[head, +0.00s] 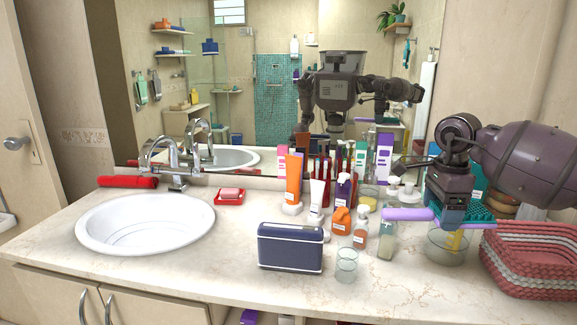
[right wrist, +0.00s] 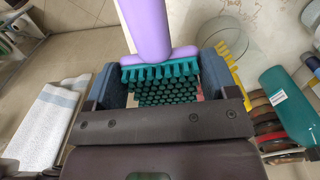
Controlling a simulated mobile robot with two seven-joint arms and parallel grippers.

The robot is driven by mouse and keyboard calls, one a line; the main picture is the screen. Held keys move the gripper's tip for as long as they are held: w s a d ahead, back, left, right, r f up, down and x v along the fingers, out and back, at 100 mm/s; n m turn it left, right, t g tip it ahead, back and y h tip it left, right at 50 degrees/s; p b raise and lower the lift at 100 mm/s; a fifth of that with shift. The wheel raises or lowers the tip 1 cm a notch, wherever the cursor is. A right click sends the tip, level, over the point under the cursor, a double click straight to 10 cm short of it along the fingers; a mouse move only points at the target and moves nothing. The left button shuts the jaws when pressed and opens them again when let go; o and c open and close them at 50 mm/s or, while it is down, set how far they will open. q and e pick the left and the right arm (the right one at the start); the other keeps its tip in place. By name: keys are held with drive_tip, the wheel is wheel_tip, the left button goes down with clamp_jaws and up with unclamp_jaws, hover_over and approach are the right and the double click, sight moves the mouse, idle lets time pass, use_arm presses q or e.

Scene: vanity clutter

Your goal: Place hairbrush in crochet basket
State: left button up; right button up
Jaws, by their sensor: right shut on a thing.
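The hairbrush has a purple handle (head: 408,214) and teal bristles (head: 480,212). My right gripper (head: 452,210) is shut on it and holds it above the right part of the counter, over a glass jar. In the right wrist view the handle (right wrist: 147,28) points away and the bristles (right wrist: 160,72) show between the fingers of the gripper (right wrist: 165,88). The crochet basket (head: 530,262), dusty red with a grey band, stands at the counter's right end, right of and below the gripper. Its inside is mostly hidden. My left gripper is not directly in view.
The glass jar (head: 448,247) holds a yellow comb (head: 454,240) just left of the basket. Several bottles and tubes, including an orange bottle (head: 341,221), crowd the counter's middle. A navy box (head: 290,247) and empty glass (head: 346,264) stand in front. The sink (head: 148,222) is left.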

drive_tip(key=s+a+f+n, duration=1.3)
drive_tip(key=a+f+n, duration=0.2)
drive_tip(key=n, duration=0.4)
drive_tip(key=shift+f+n, duration=0.3)
drive_tip(key=shift+f, duration=0.3)
